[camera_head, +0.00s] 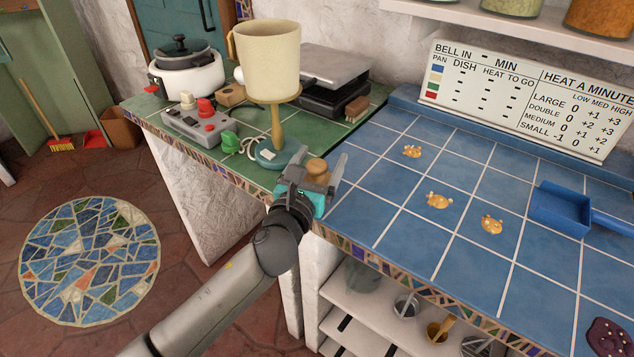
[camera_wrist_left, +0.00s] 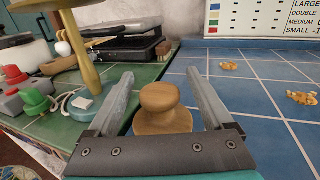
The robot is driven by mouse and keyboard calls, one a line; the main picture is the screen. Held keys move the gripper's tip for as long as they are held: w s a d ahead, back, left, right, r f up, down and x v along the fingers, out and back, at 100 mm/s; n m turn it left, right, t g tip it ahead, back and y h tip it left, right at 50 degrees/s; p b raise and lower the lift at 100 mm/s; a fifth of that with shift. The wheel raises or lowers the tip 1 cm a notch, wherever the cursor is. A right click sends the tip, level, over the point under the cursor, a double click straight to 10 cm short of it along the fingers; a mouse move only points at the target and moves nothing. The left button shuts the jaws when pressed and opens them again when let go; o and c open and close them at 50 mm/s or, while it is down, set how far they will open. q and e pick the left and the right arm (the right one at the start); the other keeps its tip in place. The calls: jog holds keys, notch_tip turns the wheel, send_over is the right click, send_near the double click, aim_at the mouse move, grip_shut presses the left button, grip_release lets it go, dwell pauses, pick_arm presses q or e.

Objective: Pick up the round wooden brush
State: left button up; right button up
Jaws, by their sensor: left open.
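The round wooden brush (camera_head: 317,167) stands near the front edge of the counter, by the seam of green and blue tiles. Its knob-shaped handle is up; its lower part is hidden in both views. My left gripper (camera_head: 313,172) is open, with its fingers reaching out on either side of the brush. In the left wrist view the brush (camera_wrist_left: 161,108) shows between the two open fingers (camera_wrist_left: 160,82), with gaps on both sides. I cannot tell whether anything touches it. My right gripper is not in view.
A lamp (camera_head: 267,50) with a cream shade and blue base stands just behind the gripper. A grey control box (camera_head: 199,125) and a brown bristle brush (camera_head: 356,109) are on the green tiles.

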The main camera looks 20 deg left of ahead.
pick_arm(q)
jog(key=shift+w, duration=0.9)
grip_shut()
